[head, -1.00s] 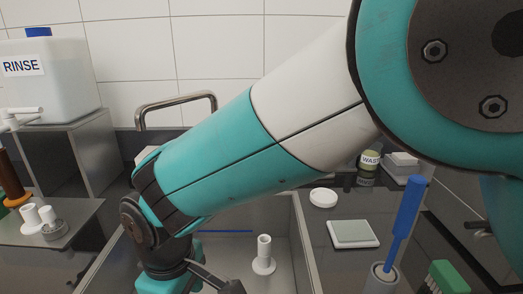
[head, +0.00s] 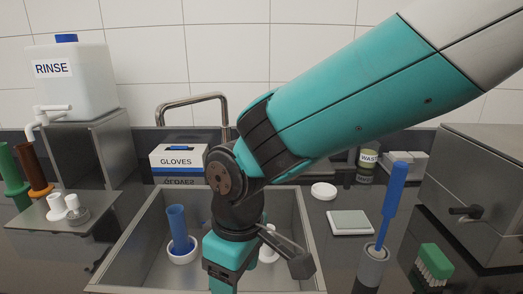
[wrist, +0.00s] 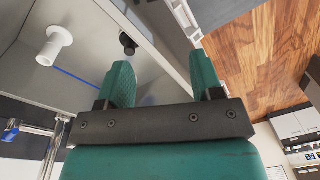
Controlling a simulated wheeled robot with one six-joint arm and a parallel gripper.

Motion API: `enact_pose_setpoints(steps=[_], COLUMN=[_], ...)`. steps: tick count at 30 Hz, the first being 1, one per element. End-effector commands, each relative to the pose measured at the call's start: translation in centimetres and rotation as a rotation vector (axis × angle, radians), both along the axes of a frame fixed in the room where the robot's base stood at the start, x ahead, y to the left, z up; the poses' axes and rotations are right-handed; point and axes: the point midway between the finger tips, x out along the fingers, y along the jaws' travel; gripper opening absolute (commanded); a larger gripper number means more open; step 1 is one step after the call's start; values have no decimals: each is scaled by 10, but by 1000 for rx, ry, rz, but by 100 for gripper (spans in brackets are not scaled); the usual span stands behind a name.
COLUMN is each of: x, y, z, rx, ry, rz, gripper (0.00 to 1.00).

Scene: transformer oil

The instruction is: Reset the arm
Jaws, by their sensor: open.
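My arm reaches from the upper right of the head view down over the steel sink (head: 140,247). Its wrist end hangs above the sink, and my fingers are out of sight below the frame. In the wrist view my gripper (wrist: 162,82) is open, with two green fingers wide apart and nothing between them. A white flanged tube (wrist: 54,46) stands on the sink floor beyond the left finger. It is mostly hidden behind my wrist in the head view. A blue cylinder in a white base (head: 178,228) stands in the sink's left part.
At left are the RINSE jug (head: 72,80) on a steel stand and a shelf with small tubes (head: 62,212). A GLOVES box (head: 177,158) is behind the sink. At right are a scale (head: 349,222), a blue-handled brush (head: 393,205), a green brush (head: 434,262) and a steel box (head: 485,190).

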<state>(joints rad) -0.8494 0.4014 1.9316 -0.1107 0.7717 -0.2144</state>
Motion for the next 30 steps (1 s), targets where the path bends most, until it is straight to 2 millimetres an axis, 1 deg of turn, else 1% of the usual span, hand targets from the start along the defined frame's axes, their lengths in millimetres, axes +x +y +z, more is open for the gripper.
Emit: enact_pose_setpoints(steps=[1, 5, 8, 9, 11, 12, 15, 18, 21, 30], x=[2, -1, -11, -18, -31, -41, -66, -83, -92, -95], y=[-14, -53, -90, -106, -131, -145, -171, -184, -188, -189], z=[10, 32, 50, 57, 67, 72, 78, 79, 80, 79], rx=[15, 56, 98, 119, 153, 175, 222, 253, 269, 271], ry=[4, 21, 35, 42, 51, 56, 68, 75, 78, 80], rz=[-30, -115, -201, -241, -306, -349, -435, -490, -516, -521], gripper=[60, 60, 60, 60, 60, 60, 60, 60, 60, 60])
